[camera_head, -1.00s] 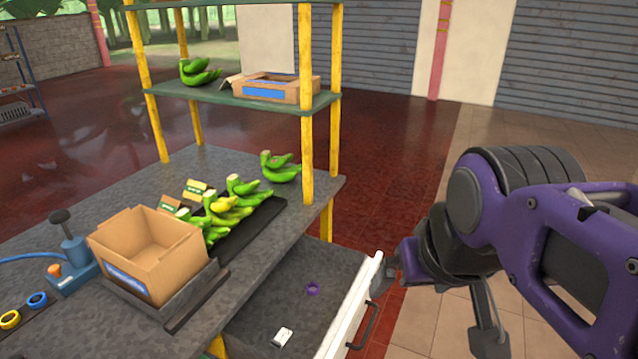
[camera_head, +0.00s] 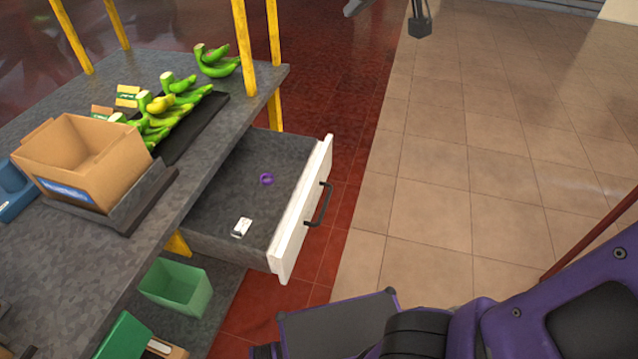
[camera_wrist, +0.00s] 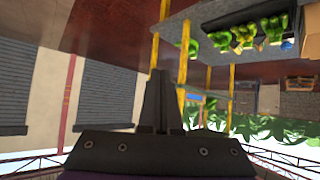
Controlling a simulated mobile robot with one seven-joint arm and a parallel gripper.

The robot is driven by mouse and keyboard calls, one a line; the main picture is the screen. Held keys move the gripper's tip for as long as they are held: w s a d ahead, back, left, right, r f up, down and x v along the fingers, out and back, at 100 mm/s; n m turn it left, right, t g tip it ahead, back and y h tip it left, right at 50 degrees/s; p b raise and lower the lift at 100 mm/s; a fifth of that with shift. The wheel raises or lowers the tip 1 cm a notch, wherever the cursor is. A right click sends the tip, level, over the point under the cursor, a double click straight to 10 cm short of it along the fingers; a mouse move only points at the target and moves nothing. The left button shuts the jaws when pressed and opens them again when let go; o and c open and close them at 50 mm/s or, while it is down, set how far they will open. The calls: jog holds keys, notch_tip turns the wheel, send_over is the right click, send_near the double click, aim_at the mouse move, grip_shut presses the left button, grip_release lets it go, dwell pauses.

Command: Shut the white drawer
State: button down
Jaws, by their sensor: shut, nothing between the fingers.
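The white drawer (camera_head: 303,212) is pulled out from under the grey table, to the right in the head view. Its white front carries a dark handle (camera_head: 319,205). The open drawer shows a purple ring and a small white box inside. My gripper (camera_wrist: 162,76) shows in the wrist view with its dark fingers together and nothing between them. The drawer cannot be made out in the wrist view. In the head view my purple arm is at the bottom right, apart from the drawer front, and my fingertips cannot be made out there.
The table (camera_head: 110,255) bears a cardboard box (camera_head: 80,160) and green bananas (camera_head: 170,105) on a black tray. Yellow posts (camera_head: 244,45) rise from it. A green bin (camera_head: 176,287) stands below the drawer. Tiled floor (camera_head: 450,170) to the drawer's right is largely clear.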

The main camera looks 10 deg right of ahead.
jog(key=w+r+t+h+b, duration=0.25)
jog(key=w+r, duration=0.35)
jog(key=w, duration=0.3)
jog(key=s+a+f+m+g+y, duration=0.1)
jog(key=f+m, duration=0.7)
jog(key=f, duration=0.9)
jog(key=s+a+f+m+g+y+b, duration=0.1)
jog(key=s+a+f+m+g, duration=0.2)
jog(key=f, duration=1.4)
jog(key=s+a+f+m+g+y, duration=0.1)
jog(key=s+f+m+g, duration=0.5)
jog(key=f+m, duration=0.9)
notch_tip(320, 180, down, 3)
jog(key=shift+s+a+r+g, duration=0.2)
jog(key=shift+s+a+g, duration=0.15)
jog(key=shift+a+g, duration=0.45)
